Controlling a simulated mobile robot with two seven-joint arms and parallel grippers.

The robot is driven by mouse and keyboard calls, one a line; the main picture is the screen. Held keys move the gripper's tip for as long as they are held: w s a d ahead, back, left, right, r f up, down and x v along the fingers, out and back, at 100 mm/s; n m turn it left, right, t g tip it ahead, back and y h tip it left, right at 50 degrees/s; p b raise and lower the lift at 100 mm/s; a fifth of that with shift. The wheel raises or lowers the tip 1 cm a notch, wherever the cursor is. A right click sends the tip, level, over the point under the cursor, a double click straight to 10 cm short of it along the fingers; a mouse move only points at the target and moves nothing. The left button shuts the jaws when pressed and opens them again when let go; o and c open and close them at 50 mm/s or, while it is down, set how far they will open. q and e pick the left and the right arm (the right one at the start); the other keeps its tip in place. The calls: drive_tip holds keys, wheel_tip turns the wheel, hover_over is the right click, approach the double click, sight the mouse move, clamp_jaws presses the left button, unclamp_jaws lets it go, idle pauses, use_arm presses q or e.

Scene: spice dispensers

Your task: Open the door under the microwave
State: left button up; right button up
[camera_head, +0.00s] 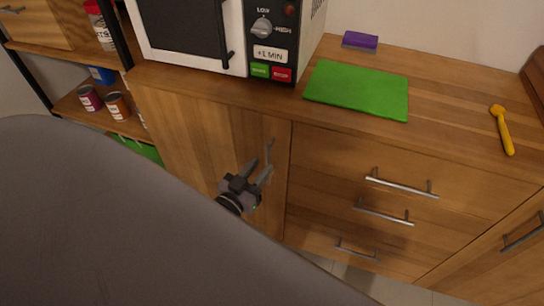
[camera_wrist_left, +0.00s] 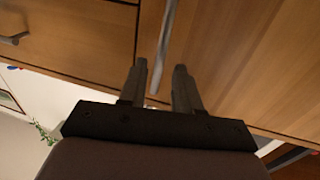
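The wooden door (camera_head: 190,125) under the microwave (camera_head: 215,35) looks shut. Its upright metal bar handle (camera_head: 270,150) is near the door's right edge. My left gripper (camera_head: 258,172) is at the lower part of this handle, with its fingers apart. In the left wrist view, the handle (camera_wrist_left: 168,40) runs down between the two open fingers of my left gripper (camera_wrist_left: 160,72). I cannot tell whether either finger touches it. My right gripper is in neither view.
Drawers with bar handles (camera_head: 400,187) are right of the door. On the counter lie a green board (camera_head: 358,90), a purple-topped sponge (camera_head: 360,40) and a yellow utensil (camera_head: 502,130). Open shelves with jars (camera_head: 118,106) are at left. My own grey arm covers the lower left.

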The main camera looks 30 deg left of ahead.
sight(267, 160)
use_arm(q)
drive_tip(key=shift+w+a, duration=0.1)
drive_tip(key=shift+w, duration=2.3)
clamp_jaws()
